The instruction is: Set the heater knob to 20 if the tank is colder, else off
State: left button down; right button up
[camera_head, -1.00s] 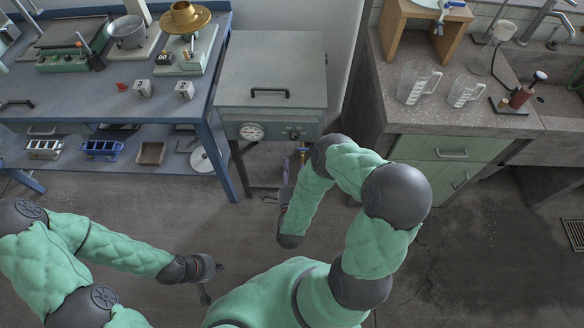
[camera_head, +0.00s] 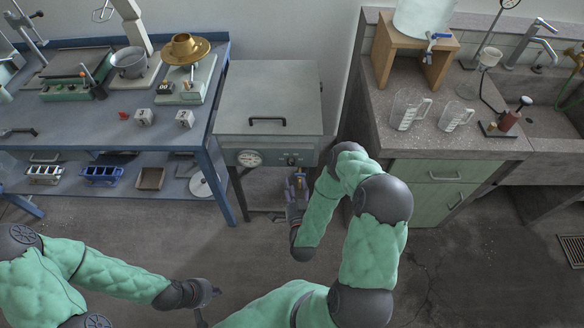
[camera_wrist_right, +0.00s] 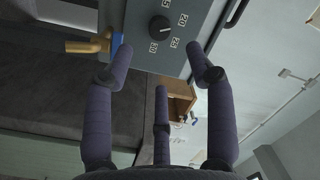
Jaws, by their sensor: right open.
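The grey metal tank (camera_head: 268,95) with a lidded top stands between the benches. Its front panel has a round dial gauge (camera_head: 250,158), whose reading is too small to tell. The black heater knob (camera_head: 292,161) is right of the gauge. In the right wrist view the knob (camera_wrist_right: 160,29) has printed numbers around it, including 20 and 25; I cannot tell its setting. My right gripper (camera_head: 296,182) is just below the knob, fingers spread and empty in the wrist view (camera_wrist_right: 160,62), apart from the knob. My left gripper (camera_head: 207,292) is low at the left, far from the tank.
A brass tap (camera_wrist_right: 88,46) with a blue part shows beside the knob panel. A blue bench (camera_head: 90,130) with scales and numbered cubes is at left. A stone counter (camera_head: 450,144) with measuring jugs is close on the right. The floor before the tank is clear.

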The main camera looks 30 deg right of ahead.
aim_at(291, 164)
jog(key=b+x, duration=0.1)
jog(key=x, duration=0.7)
jog(key=shift+w+b, duration=0.15)
jog(key=shift+b, duration=0.2)
grip_shut()
